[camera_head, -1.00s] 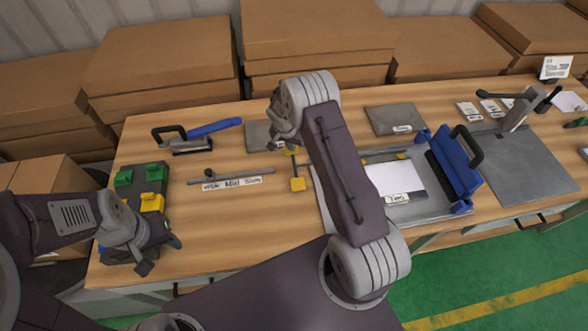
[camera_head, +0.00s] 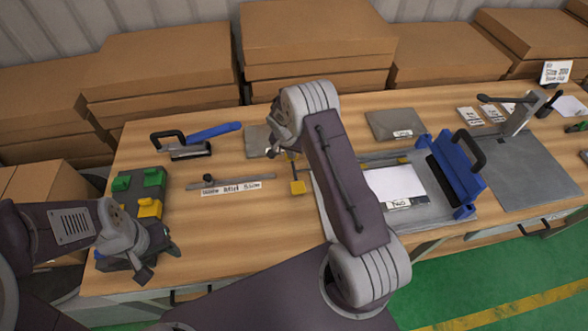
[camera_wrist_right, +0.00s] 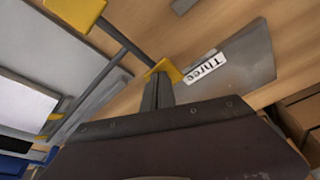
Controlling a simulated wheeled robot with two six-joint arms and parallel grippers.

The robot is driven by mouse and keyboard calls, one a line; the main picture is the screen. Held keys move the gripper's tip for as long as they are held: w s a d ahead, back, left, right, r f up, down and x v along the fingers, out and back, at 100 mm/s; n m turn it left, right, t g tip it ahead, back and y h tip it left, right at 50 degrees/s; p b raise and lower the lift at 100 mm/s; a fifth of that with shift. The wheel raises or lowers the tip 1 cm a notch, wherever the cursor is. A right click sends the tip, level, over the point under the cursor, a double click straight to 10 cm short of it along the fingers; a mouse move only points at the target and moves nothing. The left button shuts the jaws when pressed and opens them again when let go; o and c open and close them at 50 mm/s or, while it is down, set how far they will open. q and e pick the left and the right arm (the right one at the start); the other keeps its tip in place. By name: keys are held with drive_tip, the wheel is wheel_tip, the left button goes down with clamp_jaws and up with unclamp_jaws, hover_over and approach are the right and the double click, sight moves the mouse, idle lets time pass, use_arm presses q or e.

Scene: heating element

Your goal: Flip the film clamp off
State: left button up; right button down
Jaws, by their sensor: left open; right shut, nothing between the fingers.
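A dark bar with yellow ends, which looks like the film clamp, lies along the left side of the grey plate; its near yellow end (camera_head: 298,187) shows in the head view. In the right wrist view the clamp's rod (camera_wrist_right: 125,43) runs between two yellow blocks. My right gripper (camera_wrist_right: 158,85) is shut and empty, its tips right at the yellow block (camera_wrist_right: 163,70) by the "Three" plate (camera_wrist_right: 235,65); whether they touch I cannot tell. In the head view my right arm partly hides that end. My left gripper (camera_head: 160,262) is open and empty at the table's front left.
The grey plate (camera_head: 432,212) carries a white sheet (camera_head: 395,183) and a blue hinged part (camera_head: 452,170) with a black handle. A green and yellow block set (camera_head: 148,208) stands beside my left gripper. A labelled bar (camera_head: 240,183) lies mid-left. Cardboard boxes (camera_head: 160,70) line the back.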

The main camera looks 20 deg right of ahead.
drive_tip(key=shift+f+b, duration=0.5)
drive_tip(key=shift+f, duration=0.05)
drive_tip(key=shift+r, duration=0.1)
drive_tip(key=shift+r+p, duration=2.15)
drive_tip(key=shift+r, duration=1.4)
